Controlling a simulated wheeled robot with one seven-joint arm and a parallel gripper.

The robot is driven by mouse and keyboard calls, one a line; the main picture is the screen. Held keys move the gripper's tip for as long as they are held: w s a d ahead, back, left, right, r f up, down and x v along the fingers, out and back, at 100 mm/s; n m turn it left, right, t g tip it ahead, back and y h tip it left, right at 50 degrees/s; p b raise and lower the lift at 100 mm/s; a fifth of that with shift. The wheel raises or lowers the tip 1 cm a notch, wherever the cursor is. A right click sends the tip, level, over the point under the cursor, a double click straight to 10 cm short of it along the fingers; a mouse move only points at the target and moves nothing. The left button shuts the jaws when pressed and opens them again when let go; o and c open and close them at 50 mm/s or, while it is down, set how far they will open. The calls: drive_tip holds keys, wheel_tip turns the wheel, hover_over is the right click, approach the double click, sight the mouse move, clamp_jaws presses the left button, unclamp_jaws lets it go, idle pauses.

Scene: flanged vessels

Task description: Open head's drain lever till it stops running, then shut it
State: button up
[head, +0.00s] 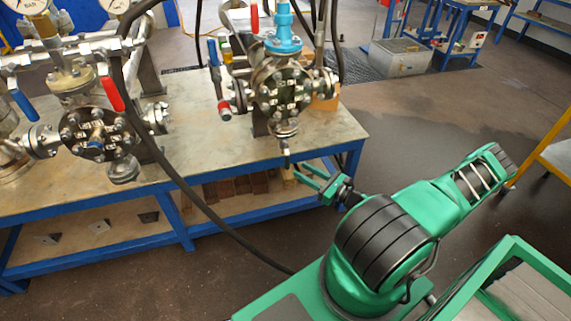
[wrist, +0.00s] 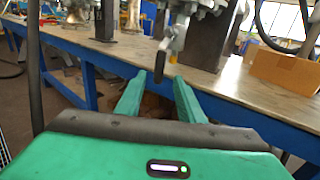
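The flanged vessel (head: 280,88) with a blue top fitting stands near the right end of the bench. A small drain valve (head: 285,131) hangs below it at the bench's front edge. Its dark drain lever (head: 286,158) points down; it also shows in the wrist view (wrist: 160,66). My gripper (head: 299,169) is open just in front of the lever. In the wrist view my gripper's fingers (wrist: 157,78) stand apart, with the lever's lower end in line with the gap between them. I cannot tell whether they touch it. No running liquid can be made out.
A second flanged vessel (head: 97,130) with a red lever stands left on the blue-framed bench (head: 205,160). A black hose (head: 205,208) hangs across the bench front. A cardboard box (wrist: 285,70) sits on the bench. Dark, wet-looking floor (head: 420,130) lies to the right.

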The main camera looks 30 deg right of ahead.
sight(287, 162)
drive_tip(key=x, duration=0.8)
drive_tip(key=shift+w+a, duration=0.1)
drive_tip(key=shift+w, duration=0.2)
clamp_jaws()
